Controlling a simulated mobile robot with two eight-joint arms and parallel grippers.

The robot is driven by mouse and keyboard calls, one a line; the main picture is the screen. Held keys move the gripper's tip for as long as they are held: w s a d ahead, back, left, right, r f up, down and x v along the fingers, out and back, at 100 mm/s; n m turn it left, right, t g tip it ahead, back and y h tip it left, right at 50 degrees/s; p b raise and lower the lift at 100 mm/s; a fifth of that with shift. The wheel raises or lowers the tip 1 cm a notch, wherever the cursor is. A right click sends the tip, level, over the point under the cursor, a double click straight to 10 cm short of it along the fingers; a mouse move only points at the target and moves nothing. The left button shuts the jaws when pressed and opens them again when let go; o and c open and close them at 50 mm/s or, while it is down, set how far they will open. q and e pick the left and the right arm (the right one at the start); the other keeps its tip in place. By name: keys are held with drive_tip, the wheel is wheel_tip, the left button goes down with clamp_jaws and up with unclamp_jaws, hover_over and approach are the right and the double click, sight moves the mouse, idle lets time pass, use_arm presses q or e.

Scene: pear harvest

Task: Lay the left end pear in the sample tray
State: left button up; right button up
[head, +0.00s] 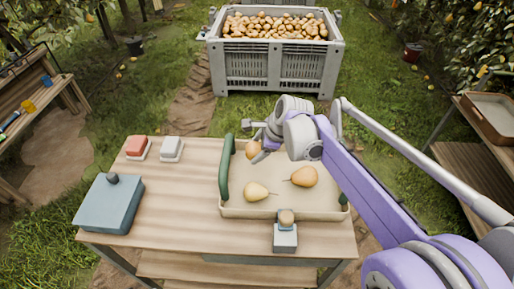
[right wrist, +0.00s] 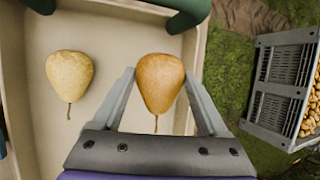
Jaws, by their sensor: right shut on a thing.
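My right gripper (head: 262,146) is shut on an orange-brown pear (head: 253,149), at the back left part of a beige tray with green handles (head: 232,212). In the right wrist view this pear (right wrist: 160,82) sits between the two fingers (right wrist: 158,92), stem toward the wrist. I cannot tell whether it touches the tray floor. A pale yellow pear (head: 257,191) lies in the tray and also shows in the right wrist view (right wrist: 69,72). Another orange-brown pear (head: 304,176) lies to its right. My left gripper is not in view.
The wooden table (head: 180,205) also bears a blue-grey box (head: 108,204), a red block (head: 137,147), a white block (head: 171,148) and a small blue-grey stand with a brown top (head: 286,237). A grey crate of pears (head: 275,65) stands behind. Another tray (head: 490,115) is at right.

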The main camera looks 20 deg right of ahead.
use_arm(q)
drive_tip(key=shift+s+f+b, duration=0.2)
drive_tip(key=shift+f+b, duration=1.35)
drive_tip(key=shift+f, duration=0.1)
use_arm(e)
drive_tip(key=shift+f, duration=2.45)
